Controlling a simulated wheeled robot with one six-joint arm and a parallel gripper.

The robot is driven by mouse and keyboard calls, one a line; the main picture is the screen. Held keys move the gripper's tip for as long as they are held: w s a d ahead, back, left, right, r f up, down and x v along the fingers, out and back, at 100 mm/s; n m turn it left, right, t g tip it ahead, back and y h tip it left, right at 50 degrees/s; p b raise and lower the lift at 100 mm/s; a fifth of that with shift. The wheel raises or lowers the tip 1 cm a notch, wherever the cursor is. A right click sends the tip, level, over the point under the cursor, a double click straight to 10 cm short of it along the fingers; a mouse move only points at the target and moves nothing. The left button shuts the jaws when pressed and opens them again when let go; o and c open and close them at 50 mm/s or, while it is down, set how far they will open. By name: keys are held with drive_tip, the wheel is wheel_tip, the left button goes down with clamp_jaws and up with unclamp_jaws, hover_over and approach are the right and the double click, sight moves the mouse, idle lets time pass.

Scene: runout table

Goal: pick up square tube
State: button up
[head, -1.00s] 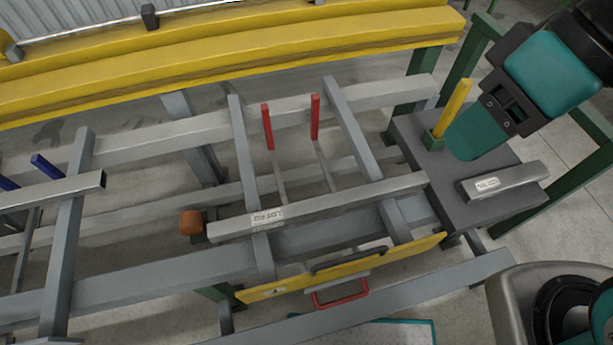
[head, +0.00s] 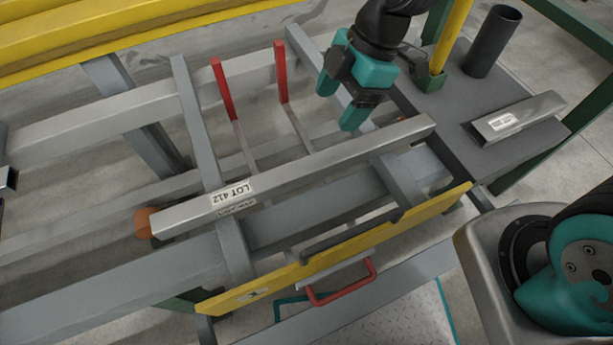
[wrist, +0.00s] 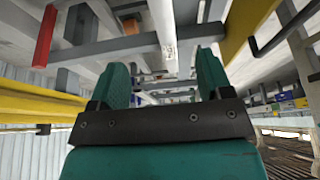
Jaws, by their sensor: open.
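A long pale square tube (head: 300,178) with a "LOT 412" label lies across the grey bars of the runout table, in the middle of the head view. Its left end is beside an orange-brown stop (head: 143,222); its right end reaches near the dark plate. My gripper (head: 339,102) is open and empty above the table, behind the tube's right half and apart from it. In the wrist view, a pale bar, seemingly the tube (wrist: 164,22), runs away between the two open teal fingers (wrist: 163,78).
Two red posts (head: 223,88) stand left of my gripper. A dark plate (head: 475,155) at right carries a short labelled tube (head: 518,116), a dark cylinder (head: 492,42) and a yellow post (head: 452,38). A yellow panel with black and red handles (head: 345,283) fronts the table.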

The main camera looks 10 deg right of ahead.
drive_tip(key=b, duration=0.2)
approach(306, 165)
drive_tip(key=x, duration=0.5)
drive_tip(key=shift+a, duration=0.15)
drive_tip(key=shift+b+x, duration=0.75)
drive_tip(key=shift+x, duration=2)
drive_tip(key=c, duration=1.2)
drive_tip(key=shift+w, duration=0.1)
clamp_jaws()
drive_tip(key=shift+r, duration=0.1)
